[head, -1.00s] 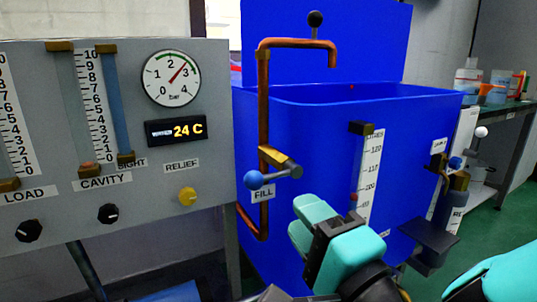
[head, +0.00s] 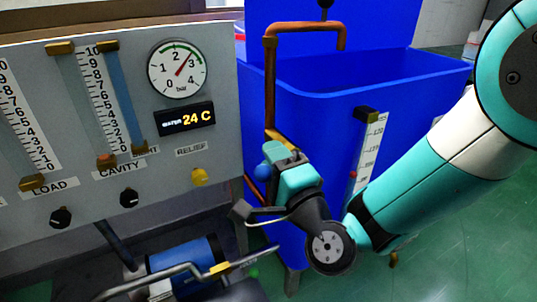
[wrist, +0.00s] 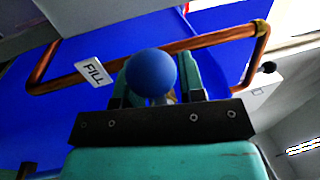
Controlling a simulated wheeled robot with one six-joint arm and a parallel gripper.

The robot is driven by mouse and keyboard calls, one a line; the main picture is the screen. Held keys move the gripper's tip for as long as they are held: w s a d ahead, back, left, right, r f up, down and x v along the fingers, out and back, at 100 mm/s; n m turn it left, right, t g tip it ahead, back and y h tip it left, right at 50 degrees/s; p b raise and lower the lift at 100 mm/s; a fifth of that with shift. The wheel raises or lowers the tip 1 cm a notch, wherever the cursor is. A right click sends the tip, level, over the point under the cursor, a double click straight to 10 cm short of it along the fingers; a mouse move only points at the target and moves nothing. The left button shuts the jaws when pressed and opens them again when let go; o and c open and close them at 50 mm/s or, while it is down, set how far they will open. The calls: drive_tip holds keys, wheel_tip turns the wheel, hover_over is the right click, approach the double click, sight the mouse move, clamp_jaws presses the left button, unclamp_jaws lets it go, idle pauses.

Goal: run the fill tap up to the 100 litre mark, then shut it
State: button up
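The fill tap's blue ball knob (head: 263,172) shows just left of my gripper (head: 284,166) in the head view. In the wrist view the knob (wrist: 151,73) is centred in front of my gripper (wrist: 160,80), whose fingers stand apart on either side. Contact between fingers and tap cannot be told. The FILL label (wrist: 94,72) is beside the knob there. My gripper hides most of the tap body in the head view. The blue tank (head: 400,88) carries a white scale (head: 368,145) with a red marker (head: 352,174) beside it; the numbers are too small to read surely.
A grey panel (head: 90,100) with a pressure dial (head: 177,69), a 24 C display (head: 185,119), black knobs and a yellow relief knob (head: 199,177) stands at left. A copper pipe (head: 269,95) rises to a spout over the tank. A blue motor-like cylinder (head: 183,260) lies below.

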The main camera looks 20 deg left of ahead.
clamp_jaws()
